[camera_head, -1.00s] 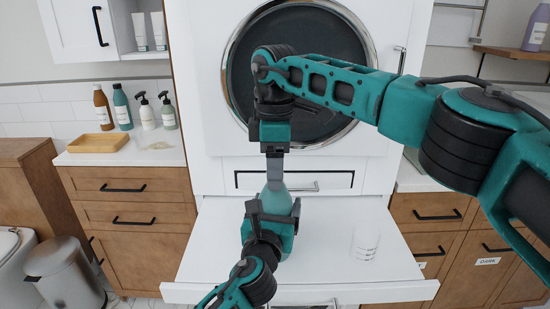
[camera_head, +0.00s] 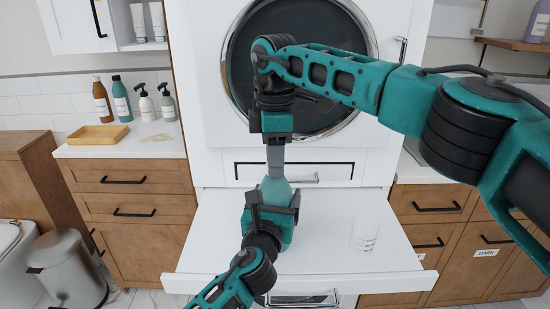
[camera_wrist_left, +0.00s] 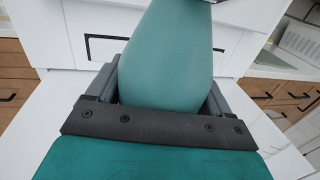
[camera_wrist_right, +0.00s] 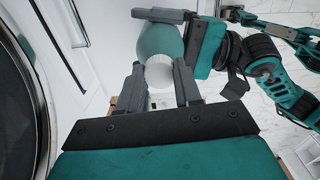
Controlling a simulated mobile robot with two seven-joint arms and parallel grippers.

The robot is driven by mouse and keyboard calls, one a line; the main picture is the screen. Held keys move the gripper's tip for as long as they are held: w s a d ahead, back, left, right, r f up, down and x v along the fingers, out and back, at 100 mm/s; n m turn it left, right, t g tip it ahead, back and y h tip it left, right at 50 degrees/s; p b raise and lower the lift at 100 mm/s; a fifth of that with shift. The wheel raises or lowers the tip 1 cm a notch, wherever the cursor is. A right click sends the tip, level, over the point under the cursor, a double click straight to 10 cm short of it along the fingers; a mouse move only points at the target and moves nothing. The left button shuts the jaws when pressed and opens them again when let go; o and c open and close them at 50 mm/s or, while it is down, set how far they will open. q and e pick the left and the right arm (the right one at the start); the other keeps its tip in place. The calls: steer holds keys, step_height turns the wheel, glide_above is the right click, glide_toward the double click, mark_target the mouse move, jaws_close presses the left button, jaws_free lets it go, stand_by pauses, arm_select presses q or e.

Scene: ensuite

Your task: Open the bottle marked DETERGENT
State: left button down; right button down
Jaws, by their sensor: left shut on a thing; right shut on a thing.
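The teal bottle (camera_head: 275,190) stands upright above the white pull-out shelf in front of the round dark door. Its label does not show. My left gripper (camera_head: 271,207) is shut around its body; in the left wrist view the bottle (camera_wrist_left: 165,60) fills the space between the fingers. My right gripper (camera_head: 276,165) points down from above at the bottle's top. In the right wrist view a white ribbed cap (camera_wrist_right: 159,72) sits between the right fingers, which are shut on it, with the teal body beyond. The cap still appears to be on the bottle.
A clear cup with markings (camera_head: 364,237) stands on the shelf (camera_head: 330,262) to the right. On the left counter are several bottles (camera_head: 121,101) and a wooden tray (camera_head: 97,136). A purple bottle (camera_head: 538,24) stands on an upper right shelf. A bin (camera_head: 66,268) is on the floor.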

steer(key=n, duration=0.8)
steer(key=shift+n, duration=0.4)
steer(key=n, duration=0.3)
steer(key=shift+n, duration=0.3)
steer(key=n, duration=0.3)
steer(key=shift+n, duration=0.4)
steer(key=n, duration=1.9)
steer(key=shift+n, duration=0.3)
steer(key=n, duration=0.5)
steer(key=shift+r, duration=0.1)
steer(key=n, duration=0.5)
steer(key=shift+n, duration=0.4)
steer(key=n, duration=0.6)
steer(key=shift+n, duration=0.3)
steer(key=shift+r, duration=0.25)
